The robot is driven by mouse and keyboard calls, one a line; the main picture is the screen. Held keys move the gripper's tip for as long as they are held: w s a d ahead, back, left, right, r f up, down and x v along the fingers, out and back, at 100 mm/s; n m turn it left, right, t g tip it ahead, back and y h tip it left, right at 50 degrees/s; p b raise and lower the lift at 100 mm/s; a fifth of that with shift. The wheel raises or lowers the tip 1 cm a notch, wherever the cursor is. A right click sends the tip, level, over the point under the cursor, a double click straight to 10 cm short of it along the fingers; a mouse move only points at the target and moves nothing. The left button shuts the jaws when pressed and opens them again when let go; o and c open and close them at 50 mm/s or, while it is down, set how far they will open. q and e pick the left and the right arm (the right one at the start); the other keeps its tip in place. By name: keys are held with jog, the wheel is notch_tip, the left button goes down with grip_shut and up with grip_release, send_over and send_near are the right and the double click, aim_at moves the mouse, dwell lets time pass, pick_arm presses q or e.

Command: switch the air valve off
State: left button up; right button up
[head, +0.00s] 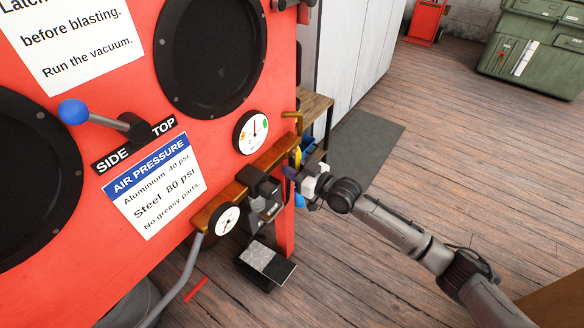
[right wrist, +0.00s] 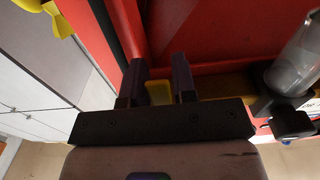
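A brass air pipe (head: 250,178) runs along the red cabinet's lower edge, with a dark regulator (head: 262,186) at its middle. A yellow piece, apparently the air valve's handle (head: 298,157), shows at the pipe's right end. My right gripper (head: 289,172) is at this end, its dark fingers close to the handle. In the right wrist view, a yellow piece (right wrist: 159,93) lies between my two dark fingers, with no clear gap on either side. Whether the fingers press on it cannot be told. The valve body is mostly hidden. My left gripper is not in view.
The red cabinet (head: 225,150) fills the left, with a blue-knobbed lever (head: 74,112) and two gauges, upper (head: 250,132) and lower (head: 228,219). A pedal (head: 267,262) is on the floor below. A wooden table (head: 316,107) stands behind. The floor at right is open.

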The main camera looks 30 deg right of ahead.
jog(key=o, duration=0.3)
jog(key=shift+o, duration=0.2)
jog(key=p+v, duration=0.5)
jog(key=v, duration=0.8)
jog(key=shift+s+p, duration=0.35)
jog(key=shift+s, duration=0.05)
jog(key=shift+d, duration=0.2)
